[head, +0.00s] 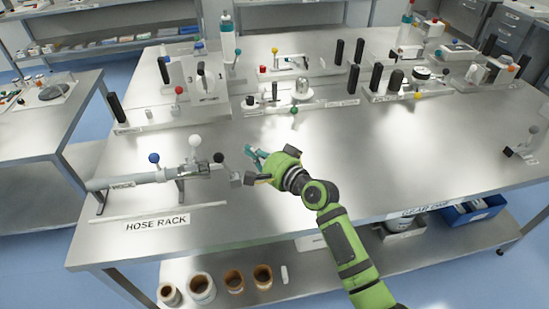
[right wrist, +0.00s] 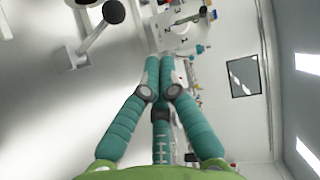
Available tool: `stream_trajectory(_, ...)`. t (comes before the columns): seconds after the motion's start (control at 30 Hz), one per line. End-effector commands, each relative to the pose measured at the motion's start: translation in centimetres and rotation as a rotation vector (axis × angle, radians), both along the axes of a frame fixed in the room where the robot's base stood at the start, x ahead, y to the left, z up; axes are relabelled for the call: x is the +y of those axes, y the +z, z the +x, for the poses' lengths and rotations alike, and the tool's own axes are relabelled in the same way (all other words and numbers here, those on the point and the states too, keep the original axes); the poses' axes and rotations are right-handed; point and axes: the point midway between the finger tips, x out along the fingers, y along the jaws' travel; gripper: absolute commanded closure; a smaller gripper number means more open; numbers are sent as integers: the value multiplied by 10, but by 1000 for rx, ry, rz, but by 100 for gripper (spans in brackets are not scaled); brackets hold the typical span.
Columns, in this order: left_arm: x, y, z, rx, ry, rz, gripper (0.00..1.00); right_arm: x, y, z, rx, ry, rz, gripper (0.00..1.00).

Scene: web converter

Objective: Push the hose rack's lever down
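The hose rack stands at the table's front left, behind its "HOSE RACK" label (head: 157,222), with a grey horizontal hose body (head: 125,183). A lever with a dark ball knob (head: 218,157) is at its right end; a blue knob (head: 154,158) and a white knob (head: 195,140) stand farther left. In the right wrist view, a dark ball knob (right wrist: 114,11) on a grey rod shows at the upper left. My right gripper (head: 252,152), with teal fingers, is just right of the lever, apart from it. Its fingertips (right wrist: 159,60) are together and hold nothing visible. My left gripper is out of view.
Fixtures with knobs and black handles (head: 300,90) stand at the back of the table. The metal table top (head: 400,160) right of my arm is mostly clear. Brown rolls (head: 234,280) sit on the lower shelf. Another table (head: 40,130) stands at the left.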

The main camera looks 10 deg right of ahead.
Motion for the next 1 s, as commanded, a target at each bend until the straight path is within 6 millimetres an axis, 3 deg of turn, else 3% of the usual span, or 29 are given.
stream_trajectory(0.17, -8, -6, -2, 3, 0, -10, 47, -14, 9, -29, -4, 2, 3, 100)
stream_trajectory(0.4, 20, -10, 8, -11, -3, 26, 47, -28, 18, -54, -4, 2, 1, 100)
stream_trajectory(0.53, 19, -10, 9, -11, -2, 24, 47, -30, 21, -59, -3, 2, 2, 100)
stream_trajectory(0.8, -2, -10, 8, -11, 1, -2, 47, -30, 21, -60, -3, 3, 2, 100)
stream_trajectory(1.0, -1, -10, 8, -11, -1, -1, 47, -30, 21, -60, -4, 2, 3, 100)
